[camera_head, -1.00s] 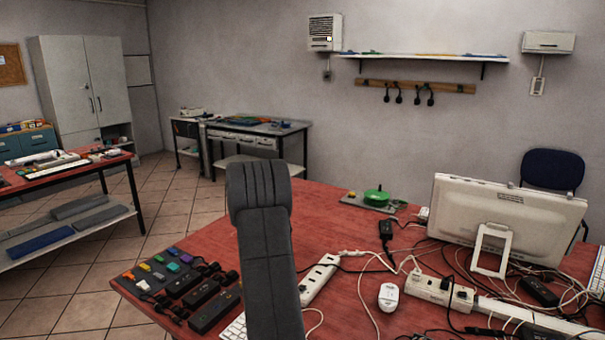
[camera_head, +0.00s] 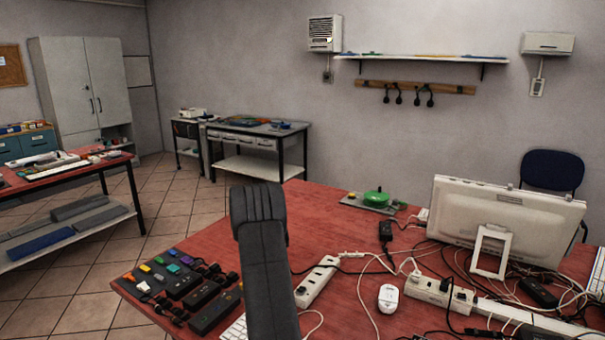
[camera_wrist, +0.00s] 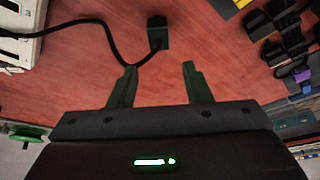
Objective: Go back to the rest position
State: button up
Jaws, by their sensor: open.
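My gripper (camera_wrist: 157,86) shows in the wrist view with its two dark green fingers apart and nothing between them. It is over the red table (camera_wrist: 95,70). A black adapter (camera_wrist: 157,31) with a black cable (camera_wrist: 105,38) lies on the table just beyond the fingertips in that view. In the head view my dark grey arm rises in front of the red table (camera_head: 325,220); my gripper is hidden there.
On the table are a monitor (camera_head: 505,215), power strips (camera_head: 316,284) (camera_head: 440,292), tangled cables, a white mouse-like device (camera_head: 388,297), a green reel (camera_head: 376,198) and black adapters (camera_head: 215,312). Tiled floor (camera_head: 160,205) is free at left, before another bench (camera_head: 70,178).

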notch_tip(320, 180, up, 5)
jog(key=s+d+m+p, duration=0.1)
jog(key=s+d+p, duration=0.1)
jog(key=s+d, duration=0.35)
jog(key=s+d+f+m+h+p, duration=0.1)
jog(key=s+d+p, duration=0.1)
jog(key=s, duration=0.7)
jog(key=s+d+m+p, duration=0.1)
jog(key=s+d+p, duration=0.1)
jog(key=s+d, duration=0.35)
jog(key=shift+w+d+f+m+h, duration=0.1)
jog(key=shift+w+d+m+h, duration=0.1)
jog(key=shift+w+d, duration=0.5)
jog(key=shift+w+d+m+h, duration=0.2)
jog(key=shift+w+d, duration=0.15)
jog(key=shift+d, duration=0.55)
jog(key=shift+s, duration=0.1)
